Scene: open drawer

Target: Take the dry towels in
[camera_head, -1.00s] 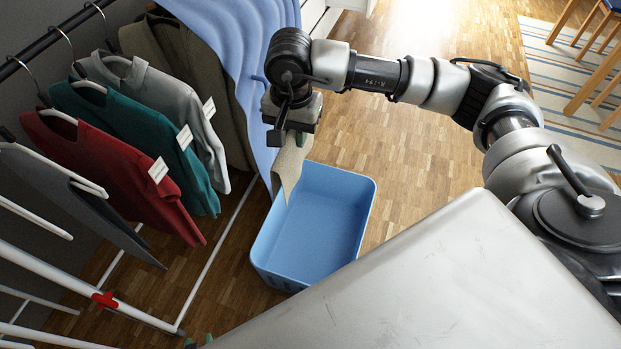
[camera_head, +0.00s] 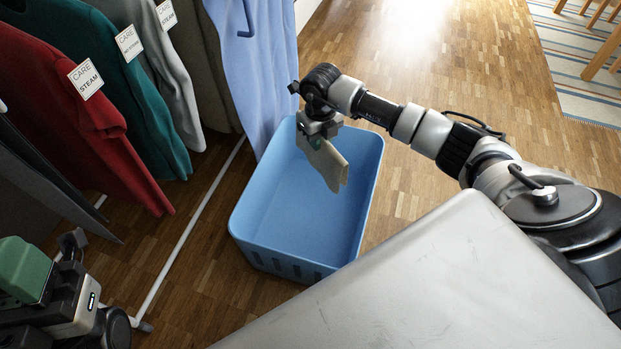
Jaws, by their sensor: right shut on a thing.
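A beige towel (camera_head: 328,165) hangs folded from my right gripper (camera_head: 318,138), which is shut on its upper edge. The towel is over the blue laundry basket (camera_head: 240,222), inside the outline of its rim toward the far end. I cannot tell whether its lower edge touches the basket floor. The part of the basket floor that shows is bare. My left gripper (camera_head: 62,268) is at the lower left, partly cut off by the frame edge, with a green part on it. Whether its jaws are open or shut does not show.
Garments with care tags hang at the left: a red sweater (camera_head: 70,105), a teal one (camera_head: 135,85) and a grey one (camera_head: 150,45). A light blue cloth (camera_head: 257,70) hangs behind the basket. A white rail (camera_head: 190,235) runs along the floor. Wood floor right of the basket is clear.

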